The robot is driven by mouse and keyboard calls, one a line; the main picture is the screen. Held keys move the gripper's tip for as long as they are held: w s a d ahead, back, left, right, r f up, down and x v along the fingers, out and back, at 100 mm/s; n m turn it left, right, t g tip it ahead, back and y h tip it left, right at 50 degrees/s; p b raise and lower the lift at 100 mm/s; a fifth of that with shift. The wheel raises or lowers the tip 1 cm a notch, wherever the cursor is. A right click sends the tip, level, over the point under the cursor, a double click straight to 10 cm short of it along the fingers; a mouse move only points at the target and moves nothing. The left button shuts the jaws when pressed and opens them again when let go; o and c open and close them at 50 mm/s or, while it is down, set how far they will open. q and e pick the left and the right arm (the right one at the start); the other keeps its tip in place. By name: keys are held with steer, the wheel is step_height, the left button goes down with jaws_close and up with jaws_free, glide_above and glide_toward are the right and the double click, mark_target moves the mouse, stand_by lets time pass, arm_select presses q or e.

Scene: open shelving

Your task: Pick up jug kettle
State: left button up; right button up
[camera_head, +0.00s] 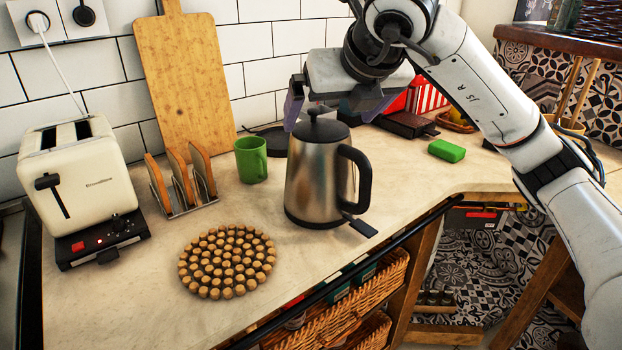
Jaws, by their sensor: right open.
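The jug kettle (312,180) is brushed steel with a black lid, knob and handle. It stands upright on the counter, with its handle (359,178) to the right. My right gripper (318,112) is open above the kettle, its fingers pointing down near the lid. One finger shows just left of the lid knob and the other to its right. I cannot tell whether a finger touches the lid. My left gripper is not in view.
A green mug (251,159) stands close left of the kettle. A toast rack (181,184), cream toaster (82,170) and cork trivet (227,263) are farther left. A green block (446,151) lies right. The counter (400,175) is clear right of the kettle.

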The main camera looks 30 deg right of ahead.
mark_target(321, 137)
steer(key=x, duration=0.9)
steer(key=shift+s+a+f, duration=0.1)
steer(key=shift+s+f, duration=0.2)
steer(key=shift+s, duration=0.1)
steer(key=shift+c, duration=0.4)
steer(key=c, duration=1.4)
steer(key=shift+r, duration=0.25)
steer(key=shift+c, duration=1.3)
